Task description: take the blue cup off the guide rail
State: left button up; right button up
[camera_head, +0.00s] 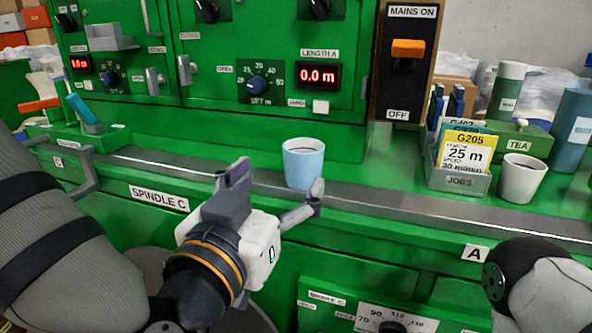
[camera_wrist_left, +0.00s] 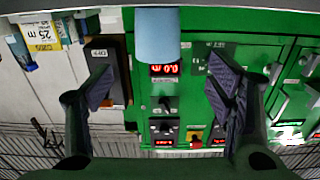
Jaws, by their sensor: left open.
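The light blue cup (camera_head: 303,165) stands upright on the grey metal guide rail (camera_head: 400,206), below the length display. My left gripper (camera_head: 277,184) is open and empty just in front of the cup, its two fingers spread to the left and right, apart from the cup. In the left wrist view, which looks upside down, the cup (camera_wrist_left: 157,35) shows at the top middle, beyond and between the open fingers (camera_wrist_left: 162,88). A grey arm link of mine enters at the lower right of the head view; no right gripper shows.
A white cup (camera_head: 520,180) labelled by the TEA box stands at the right. A jobs card box (camera_head: 460,181) is left of it. A blue-handled lever (camera_head: 85,115) stands at the left. The green panel (camera_head: 265,130) rises behind the cup. The rail beside the cup is clear.

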aim_at(309, 143)
pick_arm(q)
jog(key=x, duration=1)
jog(key=shift+w+d+r+b, duration=0.1)
jog(key=shift+d+r+b, duration=0.1)
jog(key=shift+b, duration=0.15)
jog(key=c, duration=1.3)
